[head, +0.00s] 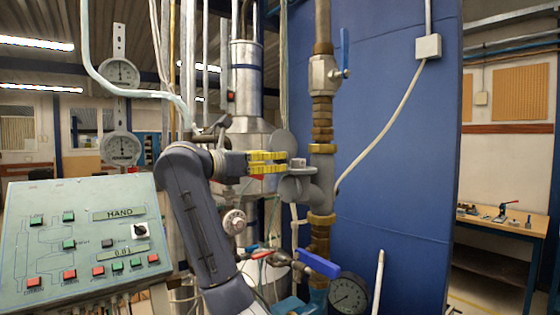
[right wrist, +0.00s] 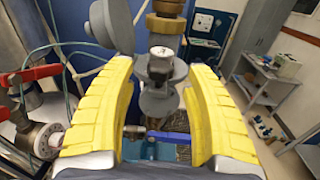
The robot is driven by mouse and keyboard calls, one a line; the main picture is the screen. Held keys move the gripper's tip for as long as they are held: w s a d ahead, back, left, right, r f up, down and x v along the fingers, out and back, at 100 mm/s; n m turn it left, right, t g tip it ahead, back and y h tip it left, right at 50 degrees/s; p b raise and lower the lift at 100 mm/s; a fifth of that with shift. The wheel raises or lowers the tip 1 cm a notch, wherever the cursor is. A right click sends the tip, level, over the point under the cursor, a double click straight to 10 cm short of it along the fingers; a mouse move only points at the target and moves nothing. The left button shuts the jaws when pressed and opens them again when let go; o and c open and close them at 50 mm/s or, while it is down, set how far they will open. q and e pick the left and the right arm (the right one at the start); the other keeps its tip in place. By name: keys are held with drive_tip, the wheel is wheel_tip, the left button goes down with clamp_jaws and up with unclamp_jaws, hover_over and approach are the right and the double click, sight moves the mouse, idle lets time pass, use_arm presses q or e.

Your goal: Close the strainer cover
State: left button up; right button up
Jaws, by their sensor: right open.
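The strainer (head: 318,190) is a grey pipe fitting on the vertical brass pipe, in the middle of the head view. A round grey disc, apparently its cover (head: 284,146), stands upright at its upper left, raised off the body; it shows in the right wrist view (right wrist: 112,24) at the top left. My right gripper (head: 286,162) has yellow fingers pointing right toward the strainer. In the right wrist view it is open, with the strainer body (right wrist: 160,100) between and beyond its fingers. The fingers hold nothing. The cover's hinge is not clear. My left gripper is not in view.
A blue panel (head: 395,130) stands behind the pipe. Below are a blue valve handle (head: 318,264) and a pressure gauge (head: 348,294). A control box (head: 80,240) stands at left. Vertical pipes and hoses crowd the area behind my right arm.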

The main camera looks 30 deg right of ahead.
drive_tip(key=shift+w+d, duration=0.2)
drive_tip(key=shift+d, duration=1.4)
clamp_jaws()
drive_tip(key=shift+r, duration=0.1)
